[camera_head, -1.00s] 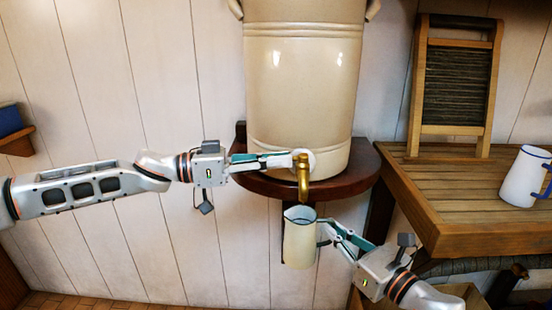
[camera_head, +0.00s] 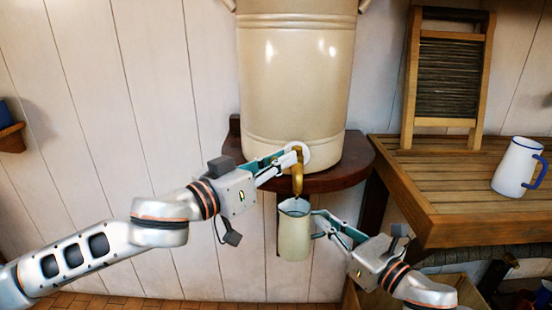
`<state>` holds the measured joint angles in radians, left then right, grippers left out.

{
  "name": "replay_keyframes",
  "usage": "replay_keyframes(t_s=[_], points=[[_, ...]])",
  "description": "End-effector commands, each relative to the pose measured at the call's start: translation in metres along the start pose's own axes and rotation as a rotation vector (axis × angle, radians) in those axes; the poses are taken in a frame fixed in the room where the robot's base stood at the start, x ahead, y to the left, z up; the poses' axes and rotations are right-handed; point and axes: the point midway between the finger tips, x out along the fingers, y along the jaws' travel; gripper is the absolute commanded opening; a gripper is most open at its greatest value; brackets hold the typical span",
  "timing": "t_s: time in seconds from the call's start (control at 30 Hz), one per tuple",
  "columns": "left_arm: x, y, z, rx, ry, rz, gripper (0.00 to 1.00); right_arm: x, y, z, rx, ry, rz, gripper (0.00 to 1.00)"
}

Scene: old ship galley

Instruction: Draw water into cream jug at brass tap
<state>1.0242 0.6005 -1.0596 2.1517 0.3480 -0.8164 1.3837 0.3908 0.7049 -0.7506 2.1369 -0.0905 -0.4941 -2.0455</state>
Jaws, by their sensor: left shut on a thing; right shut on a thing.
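The brass tap (camera_head: 298,182) sticks out from the foot of a big cream stoneware crock (camera_head: 297,85). My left gripper (camera_head: 291,157) is shut on the top of the tap, its fingers slanting up to the right and hiding part of it. The cream jug (camera_head: 294,240) is upright, with its dark-rimmed mouth right below the tap's spout. My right gripper (camera_head: 319,222) is shut on the jug's handle from the right. The inside of the jug is too small to make out, and I cannot tell whether water is running.
The crock stands on a dark wooden wall shelf (camera_head: 345,173). To the right, a slatted wooden counter (camera_head: 440,190) holds a white blue-rimmed jug (camera_head: 517,167) and a washboard (camera_head: 450,80). A small shelf (camera_head: 11,138) is at the far left. The wall between is clear.

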Motion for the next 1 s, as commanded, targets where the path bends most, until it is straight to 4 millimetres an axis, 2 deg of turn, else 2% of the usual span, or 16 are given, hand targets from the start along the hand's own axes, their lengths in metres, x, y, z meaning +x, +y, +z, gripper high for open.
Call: replay_keyframes(t_s=[0.73,0.77,0.8,1.0], points=[[-0.0011,0.0000,-0.0015,-0.001,0.015,-0.071,0.00,0.0001,0.0001,0.0015,0.000,-0.002,0.001,0.00],[-0.0011,-0.0001,-0.0015,-0.001,0.015,-0.071,0.19,0.0001,0.0001,0.0015,0.000,-0.002,0.001,0.00],[-0.0011,-0.0001,-0.0014,-0.001,0.014,-0.071,0.25,0.0001,0.0001,0.0015,0.000,-0.002,0.001,0.00],[-0.0011,0.0005,-0.0008,-0.002,0.013,-0.070,0.25,0.0001,0.0001,0.0014,0.000,-0.002,0.001,0.00]])
